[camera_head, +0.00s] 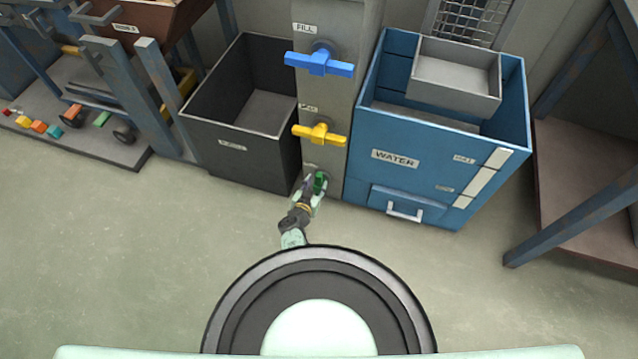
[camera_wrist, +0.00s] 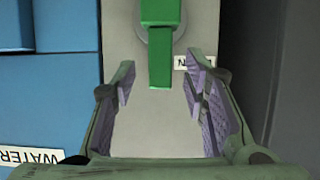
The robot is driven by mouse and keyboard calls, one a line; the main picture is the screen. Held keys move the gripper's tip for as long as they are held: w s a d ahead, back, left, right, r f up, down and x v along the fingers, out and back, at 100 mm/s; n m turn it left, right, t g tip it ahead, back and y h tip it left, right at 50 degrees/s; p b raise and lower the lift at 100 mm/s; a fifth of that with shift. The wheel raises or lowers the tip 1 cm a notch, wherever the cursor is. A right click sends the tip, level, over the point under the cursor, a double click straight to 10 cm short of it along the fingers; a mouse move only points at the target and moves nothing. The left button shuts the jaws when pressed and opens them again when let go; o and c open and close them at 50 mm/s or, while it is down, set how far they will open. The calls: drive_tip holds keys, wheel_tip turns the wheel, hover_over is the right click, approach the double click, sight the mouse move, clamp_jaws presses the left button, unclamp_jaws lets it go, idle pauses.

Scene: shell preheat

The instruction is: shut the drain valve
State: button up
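Three valves sit one above another on a grey post (camera_head: 335,90): blue (camera_head: 320,64) at the top, yellow (camera_head: 319,133) in the middle, green (camera_head: 320,181) lowest. The top label reads FILL; I cannot read the lower labels well enough to tell which one says drain. The blue and yellow handles lie crosswise; the green one stands along the post. My gripper (camera_head: 314,197) is at the green valve. In the wrist view, my gripper (camera_wrist: 160,83) is open, its purple-padded fingers on either side of the green handle's (camera_wrist: 160,62) end, with gaps on both sides.
A dark open bin (camera_head: 215,150) stands left of the post. A blue tank (camera_head: 425,165) labelled WATER stands right of it, with a grey tray (camera_head: 455,80) at its top. A rusty-legged table (camera_head: 590,205) is at the right. The floor in front is clear.

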sight(318, 180)
drive_tip(key=shift+b+x, duration=1.3)
drive_tip(key=shift+x, duration=0.85)
drive_tip(key=shift+r, duration=0.1)
drive_tip(key=shift+c, duration=0.5)
clamp_jaws()
